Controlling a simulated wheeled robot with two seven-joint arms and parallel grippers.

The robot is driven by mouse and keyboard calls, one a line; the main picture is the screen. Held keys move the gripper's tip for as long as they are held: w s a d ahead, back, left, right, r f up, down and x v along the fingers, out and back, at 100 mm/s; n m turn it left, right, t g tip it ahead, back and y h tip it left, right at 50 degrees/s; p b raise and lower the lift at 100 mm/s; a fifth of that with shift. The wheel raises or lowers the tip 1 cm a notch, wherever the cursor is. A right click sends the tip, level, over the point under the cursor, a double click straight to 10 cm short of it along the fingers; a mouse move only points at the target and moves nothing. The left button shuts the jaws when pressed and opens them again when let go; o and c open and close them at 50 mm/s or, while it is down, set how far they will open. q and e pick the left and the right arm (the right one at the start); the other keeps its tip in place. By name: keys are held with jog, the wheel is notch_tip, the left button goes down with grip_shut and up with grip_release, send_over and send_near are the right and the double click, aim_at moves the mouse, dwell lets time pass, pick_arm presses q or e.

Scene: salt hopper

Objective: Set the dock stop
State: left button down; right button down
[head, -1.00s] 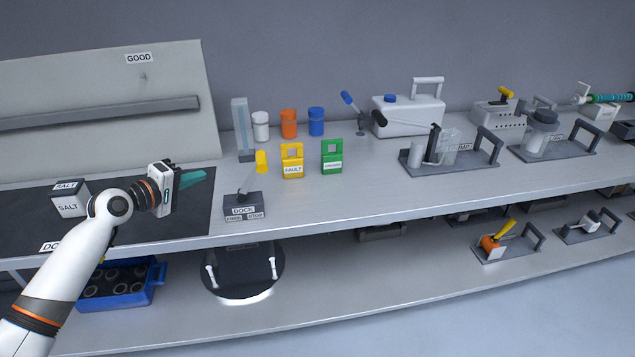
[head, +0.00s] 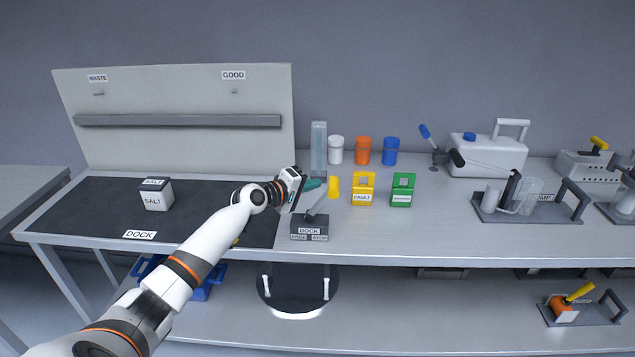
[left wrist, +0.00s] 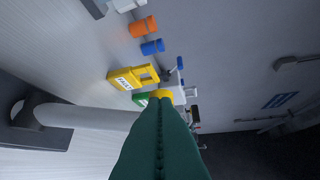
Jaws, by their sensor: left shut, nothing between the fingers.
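The dock stop (head: 309,228) is a small dark box at the bench's front edge, labelled DOCK, with FREE on the left and STOP on the right. Its grey lever (head: 318,206) leans up to the right, toward the STOP side. My left gripper (head: 314,185) is shut and empty, its teal fingers just above and beside the lever. In the left wrist view, the lever's pale shaft (left wrist: 85,115) runs up to the teal fingers (left wrist: 160,140); I cannot tell whether they touch. My right gripper is not in view.
A SALT box (head: 156,198) stands on the dark mat (head: 90,215) at left. Yellow (head: 363,198) and green (head: 402,199) tags stand right of the dock stop, with white, orange and blue containers behind. A clear column (head: 319,145) rises behind the gripper.

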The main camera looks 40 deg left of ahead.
aim_at(329, 186)
pick_arm(q)
jog(key=shift+w+d+f, duration=0.2)
jog(key=shift+w+d, duration=0.15)
jog(key=shift+d, duration=0.3)
jog(key=shift+w+d+f, duration=0.25)
jog(key=shift+w+d, duration=0.15)
jog(key=shift+d, duration=0.35)
jog(key=shift+r, duration=0.1)
